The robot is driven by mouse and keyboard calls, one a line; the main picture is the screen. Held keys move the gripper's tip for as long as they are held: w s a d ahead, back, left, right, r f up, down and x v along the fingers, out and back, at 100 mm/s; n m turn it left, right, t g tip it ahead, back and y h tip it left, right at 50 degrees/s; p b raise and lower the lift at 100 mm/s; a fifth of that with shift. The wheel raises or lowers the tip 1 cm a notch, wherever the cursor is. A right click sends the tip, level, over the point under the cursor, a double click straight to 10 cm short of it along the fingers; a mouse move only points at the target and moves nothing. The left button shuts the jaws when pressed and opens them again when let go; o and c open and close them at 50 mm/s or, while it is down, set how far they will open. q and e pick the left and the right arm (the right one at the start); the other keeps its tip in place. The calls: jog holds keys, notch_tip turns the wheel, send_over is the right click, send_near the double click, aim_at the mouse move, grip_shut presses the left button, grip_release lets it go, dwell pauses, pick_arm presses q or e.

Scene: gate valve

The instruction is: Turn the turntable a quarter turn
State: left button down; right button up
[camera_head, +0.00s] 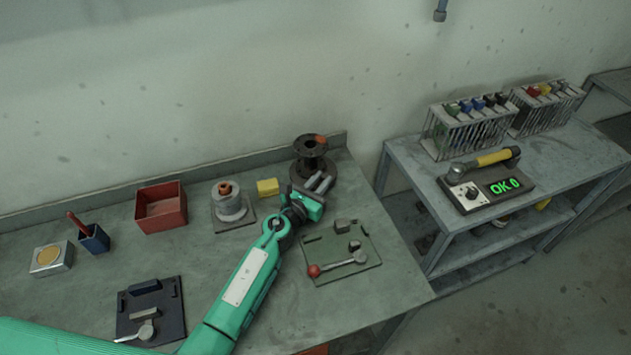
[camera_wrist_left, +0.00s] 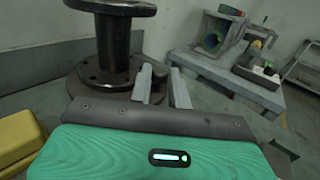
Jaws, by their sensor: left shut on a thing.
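The turntable (camera_head: 327,168) is a dark round disc at the back right corner of the workbench. A dark spool-shaped flanged body (camera_head: 311,157) stands upright on it, with an orange patch on its top flange. The turntable also shows in the left wrist view (camera_wrist_left: 77,84), below the flanged body (camera_wrist_left: 112,45). My left gripper (camera_head: 319,182) is at the disc's near right edge, its fingers (camera_wrist_left: 162,86) beside the flanged body. It is shut on the turntable's edge; the gripped spot is mostly hidden. My right gripper is not in view.
A green fixture plate (camera_head: 340,268) with a red-knobbed lever lies right of my arm. A yellow block (camera_head: 267,187), grey stepped part (camera_head: 230,207) and red bin (camera_head: 161,209) stand left. A side table (camera_head: 410,178) holds racks and a tester. The wall is close behind.

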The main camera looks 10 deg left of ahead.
pick_arm(q)
jog(key=c, duration=1.3)
grip_release()
jog(key=v, duration=1.4)
jog(key=shift+b, duration=0.3)
jog(key=shift+w, duration=0.1)
jog(key=shift+c, duration=0.3)
